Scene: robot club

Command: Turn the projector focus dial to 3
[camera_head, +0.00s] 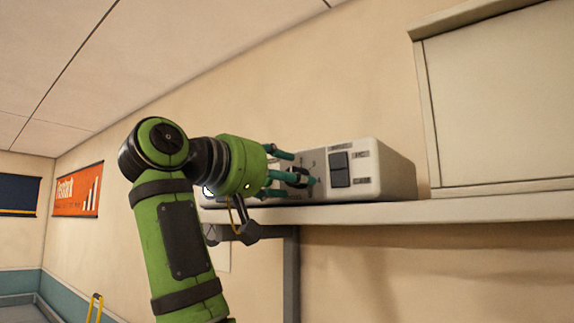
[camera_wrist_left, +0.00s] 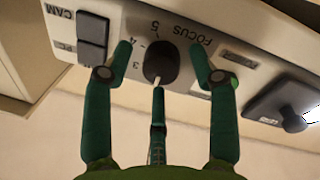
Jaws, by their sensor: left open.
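The projector (camera_head: 392,172) is a pale box on a wall shelf in the head view. Its front panel shows upside down in the left wrist view (camera_wrist_left: 203,80). The focus dial (camera_wrist_left: 160,60) is a dark oval knob beside the word FOCUS, with the numbers 3, 4 and 5 readable around it. I cannot tell which number it points at. My left gripper (camera_head: 290,173) is at the panel; in the wrist view its teal fingers (camera_wrist_left: 165,68) are open, spread on either side of the dial, with a third finger below it. Contact with the dial is unclear.
The shelf (camera_head: 470,206) carries the projector, and a bracket (camera_head: 291,270) supports it below. Dark switches (camera_wrist_left: 92,38) lie beside the dial, and a lens (camera_wrist_left: 285,107) is at the panel's other end. A pale wall cabinet (camera_head: 500,105) is on the right.

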